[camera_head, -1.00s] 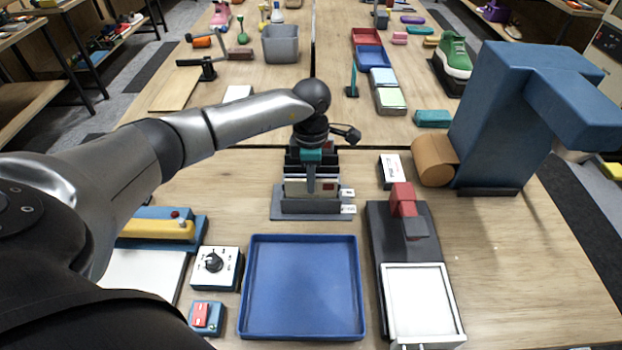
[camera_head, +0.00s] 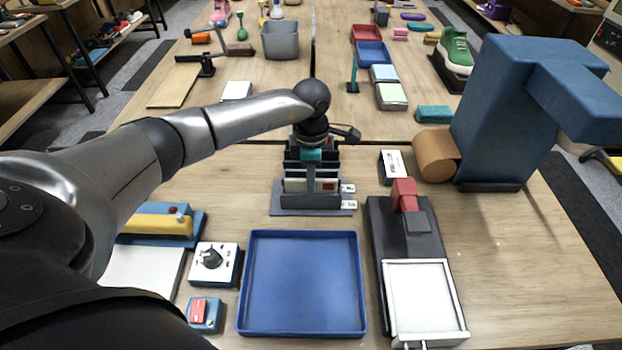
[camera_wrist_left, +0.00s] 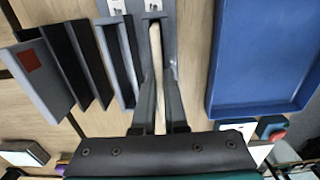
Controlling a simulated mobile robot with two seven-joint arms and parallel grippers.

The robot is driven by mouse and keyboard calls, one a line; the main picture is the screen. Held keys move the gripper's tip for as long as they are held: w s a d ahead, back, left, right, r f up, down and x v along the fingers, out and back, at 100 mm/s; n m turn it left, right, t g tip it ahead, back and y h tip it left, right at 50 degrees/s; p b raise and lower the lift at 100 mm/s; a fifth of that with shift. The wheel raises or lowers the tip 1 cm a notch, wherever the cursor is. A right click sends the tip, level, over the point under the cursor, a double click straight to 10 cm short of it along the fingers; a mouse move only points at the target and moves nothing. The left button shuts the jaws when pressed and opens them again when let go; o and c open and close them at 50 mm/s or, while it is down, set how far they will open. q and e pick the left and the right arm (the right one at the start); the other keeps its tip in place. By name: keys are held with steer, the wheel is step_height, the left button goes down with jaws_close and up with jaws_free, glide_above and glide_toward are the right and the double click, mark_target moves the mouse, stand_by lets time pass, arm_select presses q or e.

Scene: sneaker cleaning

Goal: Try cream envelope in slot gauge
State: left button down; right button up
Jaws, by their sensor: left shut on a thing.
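My left gripper (camera_head: 312,184) is shut on the cream envelope (camera_head: 298,186), which stands upright at the slot gauge (camera_head: 290,211). In the left wrist view the envelope (camera_wrist_left: 156,65) shows edge-on as a thin cream strip between the two fingers (camera_wrist_left: 160,105). It lines up with the front slot of the gauge, beside a small white label (camera_wrist_left: 152,5). Its lower edge is hidden, so I cannot tell how deep it sits. My right gripper is not in view.
Dark upright dividers (camera_wrist_left: 90,60) stand behind the envelope. The empty blue tray (camera_head: 303,333) lies in front of the gauge.

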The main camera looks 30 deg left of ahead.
arm_select(q)
steer(key=c, duration=0.9)
jaws_free()
step_height(320, 180, up, 15)
steer(key=shift+r+p, duration=0.15)
steer(key=shift+p, duration=0.15)
